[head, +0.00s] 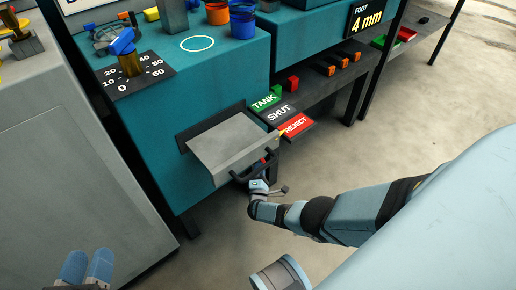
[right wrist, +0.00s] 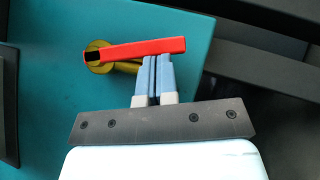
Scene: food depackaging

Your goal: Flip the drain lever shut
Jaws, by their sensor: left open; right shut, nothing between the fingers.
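The drain lever (right wrist: 140,49) is a red bar on a brass pivot, on the teal cabinet side in the right wrist view. It lies nearly level, rising slightly to the right. My right gripper (right wrist: 157,60) is shut and empty, its fingertips right at the lever's lower edge; I cannot tell whether they touch. In the head view the right gripper (head: 262,172) is partly hidden near a grey chute, and the lever is mostly hidden there. My left gripper (head: 87,263) is open and empty at the lower left.
The grey chute (head: 225,145) with a black handle juts from the teal cabinet (head: 215,90). A grey cabinet (head: 60,170) stands left. Floor at the right is clear.

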